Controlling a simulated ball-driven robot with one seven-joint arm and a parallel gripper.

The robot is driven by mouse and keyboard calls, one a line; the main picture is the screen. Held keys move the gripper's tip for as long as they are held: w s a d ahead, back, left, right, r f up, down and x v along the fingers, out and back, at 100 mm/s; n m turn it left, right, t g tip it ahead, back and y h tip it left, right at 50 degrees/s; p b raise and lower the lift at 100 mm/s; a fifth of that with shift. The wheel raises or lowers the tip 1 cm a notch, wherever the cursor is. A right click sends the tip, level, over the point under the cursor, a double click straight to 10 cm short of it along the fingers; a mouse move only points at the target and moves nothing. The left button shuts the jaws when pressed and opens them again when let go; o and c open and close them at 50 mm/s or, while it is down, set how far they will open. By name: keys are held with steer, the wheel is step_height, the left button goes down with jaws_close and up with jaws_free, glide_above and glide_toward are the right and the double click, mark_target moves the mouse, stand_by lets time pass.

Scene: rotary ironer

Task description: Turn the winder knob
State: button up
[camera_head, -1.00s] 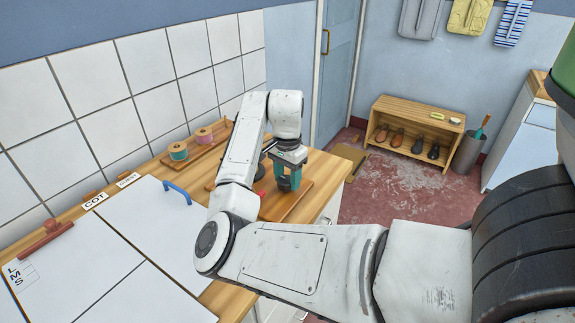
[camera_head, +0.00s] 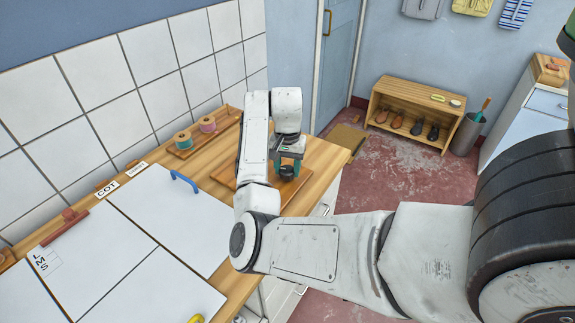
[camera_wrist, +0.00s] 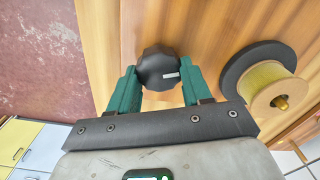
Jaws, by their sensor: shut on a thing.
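The winder knob is black and lobed with a white mark; it sits on a wooden board and shows in the wrist view (camera_wrist: 157,62) between the two teal fingers. In the head view the knob (camera_head: 287,171) is a small dark shape under the wrist, partly covered by the fingers. My gripper (camera_head: 287,163) is shut on the knob, one finger at each side, as the wrist view also shows (camera_wrist: 159,76). The white mark points to the right in the wrist view.
A pale yellow spool (camera_wrist: 270,88) on a black disc stands right of the knob in the wrist view. Thread spools on a rack (camera_head: 195,139) stand by the tiled wall. White panels (camera_head: 95,235) with a blue handle (camera_head: 184,180) lie left of my arm. A shoe rack (camera_head: 418,112) stands beyond.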

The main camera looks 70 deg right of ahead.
mark_target(288, 169)
steer(key=o, duration=1.1)
steer(key=shift+c, duration=0.2)
step_height(288, 169, up, 11)
steer(key=shift+p, duration=0.45)
steer(key=shift+f, duration=0.2)
